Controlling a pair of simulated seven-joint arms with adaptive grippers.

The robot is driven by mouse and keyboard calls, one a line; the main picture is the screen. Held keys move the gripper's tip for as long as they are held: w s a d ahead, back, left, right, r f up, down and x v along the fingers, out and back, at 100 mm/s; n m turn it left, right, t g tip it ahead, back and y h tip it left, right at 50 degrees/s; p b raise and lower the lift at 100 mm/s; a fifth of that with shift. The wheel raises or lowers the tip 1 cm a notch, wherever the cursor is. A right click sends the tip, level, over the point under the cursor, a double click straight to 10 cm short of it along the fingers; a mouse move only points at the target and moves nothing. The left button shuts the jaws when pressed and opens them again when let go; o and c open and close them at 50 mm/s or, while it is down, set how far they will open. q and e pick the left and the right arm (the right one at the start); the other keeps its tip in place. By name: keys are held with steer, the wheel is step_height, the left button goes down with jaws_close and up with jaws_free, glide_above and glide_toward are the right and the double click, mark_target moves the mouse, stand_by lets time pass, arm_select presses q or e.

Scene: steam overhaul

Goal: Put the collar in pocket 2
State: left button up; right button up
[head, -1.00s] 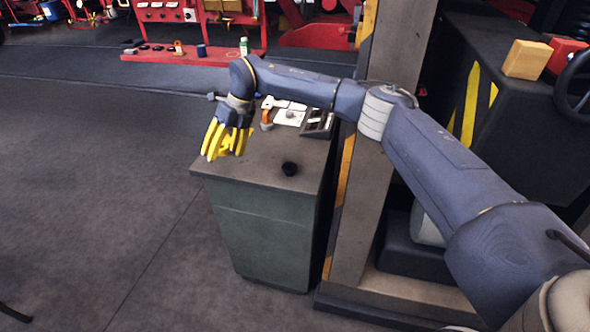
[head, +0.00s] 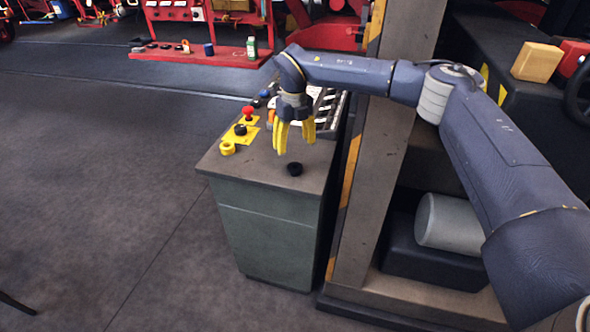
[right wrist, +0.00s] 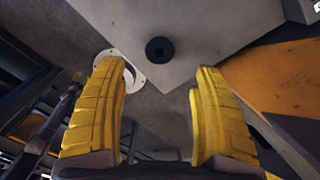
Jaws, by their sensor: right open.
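A short black ring (head: 294,169), which looks like the collar, lies alone near the front of the grey cabinet top (head: 240,172). It also shows in the right wrist view (right wrist: 160,50), beyond my fingertips. My right gripper (head: 295,148) points down above the cabinet top, just behind the ring. Its yellow fingers are apart with nothing between them, as the right wrist view (right wrist: 157,70) also shows. A dark tray with pale slots (head: 329,118) stands behind the gripper, partly hidden by it. I cannot read pocket numbers. My left gripper is not in view.
On the cabinet's left side are a yellow ring (head: 227,147), a black knob (head: 240,130) and a red-topped button (head: 248,112). A grey and yellow post (head: 375,165) rises close to the right. The cabinet's front area around the black ring is clear.

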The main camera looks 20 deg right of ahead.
mark_target(295, 167)
steer(key=shift+s+f, duration=0.1)
steer(key=shift+f, duration=4.9)
steer(key=c, duration=1.5)
steer(key=shift+r, duration=0.15)
